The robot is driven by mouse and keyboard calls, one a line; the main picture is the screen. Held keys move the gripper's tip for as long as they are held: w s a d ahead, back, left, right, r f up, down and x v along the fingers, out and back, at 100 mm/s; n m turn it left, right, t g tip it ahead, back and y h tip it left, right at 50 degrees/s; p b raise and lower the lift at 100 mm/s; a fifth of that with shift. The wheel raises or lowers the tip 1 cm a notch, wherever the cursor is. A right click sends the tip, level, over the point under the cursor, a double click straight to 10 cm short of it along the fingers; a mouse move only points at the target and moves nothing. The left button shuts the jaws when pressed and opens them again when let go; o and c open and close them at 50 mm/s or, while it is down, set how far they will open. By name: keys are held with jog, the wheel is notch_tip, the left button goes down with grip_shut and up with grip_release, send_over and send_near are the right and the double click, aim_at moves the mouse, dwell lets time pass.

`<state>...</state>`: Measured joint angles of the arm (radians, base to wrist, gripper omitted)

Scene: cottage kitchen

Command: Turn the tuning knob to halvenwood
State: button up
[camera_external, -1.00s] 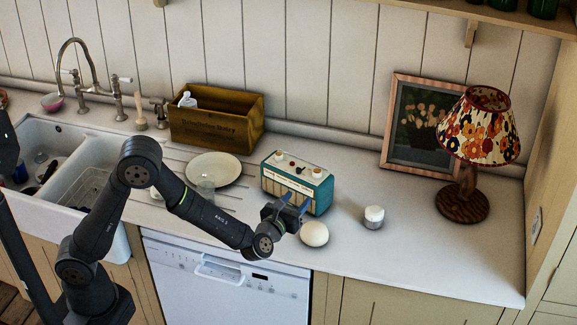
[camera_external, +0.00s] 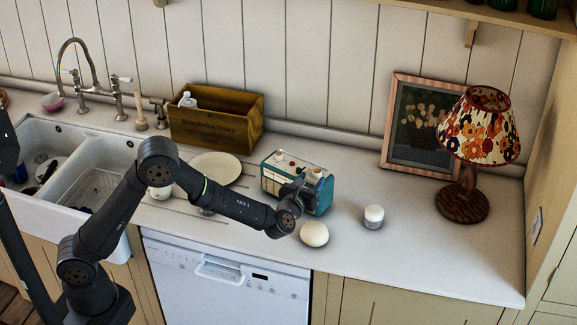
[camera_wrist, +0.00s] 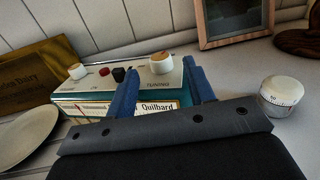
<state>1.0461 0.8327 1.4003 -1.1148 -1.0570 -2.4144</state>
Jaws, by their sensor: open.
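A teal radio (camera_external: 271,183) with a cream top stands on the counter; my gripper partly covers its front right. In the wrist view, the radio (camera_wrist: 88,97) shows a cream tuning knob (camera_wrist: 161,64) above the word TUNING. Another cream knob (camera_wrist: 78,72) sits at its left end, with a small red and a black control between. The dial strip (camera_wrist: 160,106) reads "Quilbard"; the rest is hidden or too small to read. My gripper (camera_wrist: 160,68) is open, its blue fingers on either side of the tuning knob in view. I cannot tell whether they touch it.
A white timer (camera_external: 373,217) stands to the right, then a flowered lamp (camera_external: 478,130) and a framed picture (camera_external: 397,150). A wooden crate (camera_external: 216,120) and plate (camera_external: 215,168) are left. The front right counter is clear.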

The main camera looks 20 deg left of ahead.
aim_at(313, 173)
jog(key=shift+w+d, duration=0.2)
jog(key=shift+w, duration=1.35)
jog(key=shift+c, duration=0.2)
jog(key=c, duration=1)
jog(key=shift+o, duration=0.2)
jog(key=shift+w+a+r+m+g+h, duration=0.15)
jog(key=shift+m+h, duration=0.35)
jog(key=shift+h, duration=0.25)
jog(key=shift+s+a+f+m+g+h, duration=0.15)
jog(key=shift+m+h, duration=0.35)
jog(key=shift+h, duration=0.25)
jog(key=shift+w+a+r+m+g+h, duration=0.1)
jog(key=shift+m+g+h, duration=0.5)
jog(key=shift+m+h, duration=0.45)
jog(key=shift+w+a+m+g+h, duration=0.1)
jog(key=shift+m+g+h, duration=0.55)
jog(key=shift+h, duration=0.7)
